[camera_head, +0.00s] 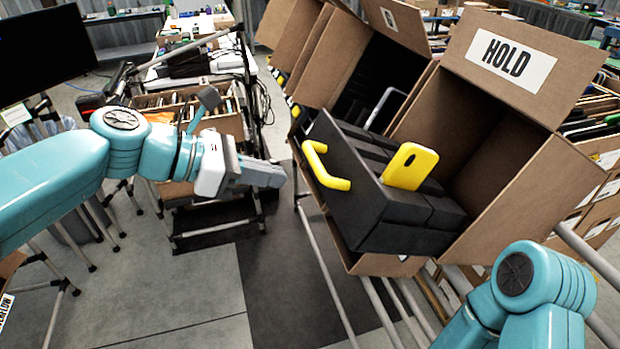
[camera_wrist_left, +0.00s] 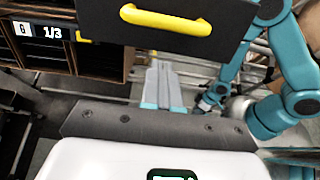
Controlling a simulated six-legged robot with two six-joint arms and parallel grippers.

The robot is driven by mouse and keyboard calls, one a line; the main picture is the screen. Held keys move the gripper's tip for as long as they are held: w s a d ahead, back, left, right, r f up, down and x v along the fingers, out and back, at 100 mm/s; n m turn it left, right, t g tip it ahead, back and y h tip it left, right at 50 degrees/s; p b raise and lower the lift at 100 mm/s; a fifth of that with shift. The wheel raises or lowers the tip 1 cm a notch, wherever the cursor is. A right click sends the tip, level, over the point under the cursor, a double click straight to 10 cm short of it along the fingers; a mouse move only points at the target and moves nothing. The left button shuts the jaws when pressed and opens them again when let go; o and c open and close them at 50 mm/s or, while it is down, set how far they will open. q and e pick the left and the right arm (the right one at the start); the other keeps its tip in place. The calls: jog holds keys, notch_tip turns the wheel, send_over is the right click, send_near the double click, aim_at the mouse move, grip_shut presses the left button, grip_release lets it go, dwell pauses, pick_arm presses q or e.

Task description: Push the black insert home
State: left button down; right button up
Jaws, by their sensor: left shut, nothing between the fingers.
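The black insert (camera_head: 352,190) is a box-like block with a yellow handle (camera_head: 322,166) on its front face. It sticks well out of the front of a tilted cardboard carton (camera_head: 470,130). A yellow phone-like object (camera_head: 410,166) rests on top of it. My left gripper (camera_head: 282,177) is shut and empty, just left of the handle and apart from it. In the left wrist view the shut fingers (camera_wrist_left: 155,68) point below the insert's front face (camera_wrist_left: 120,22) and its yellow handle. My right arm is at the lower right; its gripper does not show.
A raised flap with a HOLD label (camera_head: 512,62) tops the carton. More tilted cartons (camera_head: 345,50) stand behind it to the left. Metal rails (camera_head: 390,305) run under the cartons. A cart with a filled box (camera_head: 195,110) stands behind my left arm. The floor (camera_head: 180,285) below is open.

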aim_at(321, 187)
pick_arm(q)
jog(key=x, duration=0.6)
jog(key=shift+w+d+f+p, duration=0.15)
jog(key=shift+w+f+p, duration=0.05)
jog(key=shift+f+p, duration=0.1)
jog(key=shift+d, duration=0.35)
jog(key=shift+w+a, duration=0.1)
jog(key=shift+a, duration=0.15)
jog(key=shift+d+f, duration=0.15)
jog(key=shift+d, duration=0.25)
jog(key=shift+w+d+f, duration=0.2)
jog(key=shift+d+f, duration=0.15)
jog(key=shift+d, duration=0.05)
jog(key=p+x, duration=0.1)
jog(key=x, duration=1.4)
jog(key=shift+d, duration=0.1)
jog(key=shift+r, duration=0.1)
